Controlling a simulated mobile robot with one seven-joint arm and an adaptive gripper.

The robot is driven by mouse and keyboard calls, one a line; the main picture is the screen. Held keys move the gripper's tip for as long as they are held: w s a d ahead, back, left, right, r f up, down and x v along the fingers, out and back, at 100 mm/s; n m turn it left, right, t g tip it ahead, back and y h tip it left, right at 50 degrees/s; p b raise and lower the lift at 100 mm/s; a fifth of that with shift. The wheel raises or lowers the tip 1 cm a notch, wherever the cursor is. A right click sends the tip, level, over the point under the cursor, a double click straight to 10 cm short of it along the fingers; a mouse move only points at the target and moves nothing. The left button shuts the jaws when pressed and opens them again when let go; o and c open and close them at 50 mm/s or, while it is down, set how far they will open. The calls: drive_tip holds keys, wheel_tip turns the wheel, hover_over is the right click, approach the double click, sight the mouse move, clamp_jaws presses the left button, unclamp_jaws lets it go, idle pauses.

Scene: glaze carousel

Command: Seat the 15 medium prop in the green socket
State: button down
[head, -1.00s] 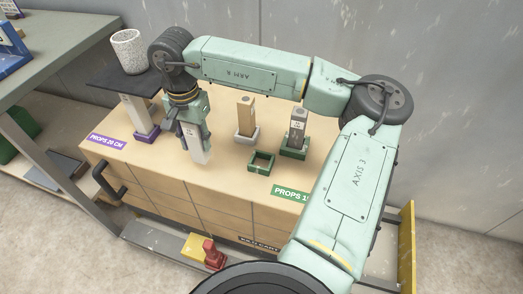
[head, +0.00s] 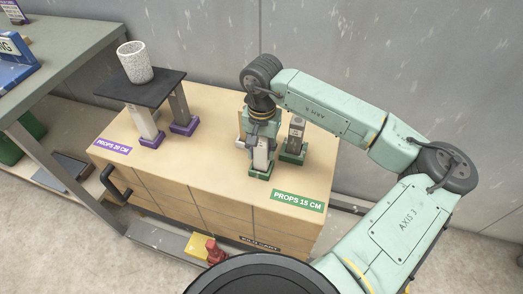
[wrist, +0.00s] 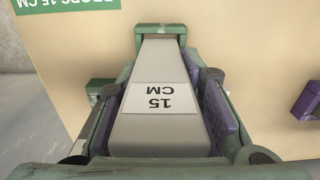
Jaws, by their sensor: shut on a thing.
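My gripper (head: 262,140) is shut on a pale grey prop (head: 263,155) and holds it upright. In the wrist view the prop (wrist: 160,130) lies between the purple finger pads and has a "15 CM" label. Its far end meets the front green socket (head: 259,174), whose rim shows around that end in the wrist view (wrist: 160,28). I cannot tell how deep the end sits. A second, darker prop (head: 297,130) stands in another green socket (head: 293,158) just to the right.
A tan prop behind my gripper is mostly hidden. At left, a dark slab (head: 140,89) bearing a speckled white cup (head: 134,62) rests on props in purple sockets (head: 183,128). The cart's front middle (head: 195,165) is clear.

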drive_tip(key=shift+f+p, duration=0.3)
drive_tip(key=shift+f, duration=0.8)
drive_tip(key=shift+f+b, duration=0.2)
drive_tip(key=shift+b, duration=0.15)
drive_tip(key=c, duration=1.1)
unclamp_jaws()
drive_tip(key=shift+r, duration=0.15)
drive_tip(key=shift+r+p, duration=0.25)
drive_tip(key=shift+p, duration=0.2)
wheel_tip(320, 180, up, 12)
drive_tip(key=b, duration=0.3)
drive_tip(key=shift+f, duration=0.15)
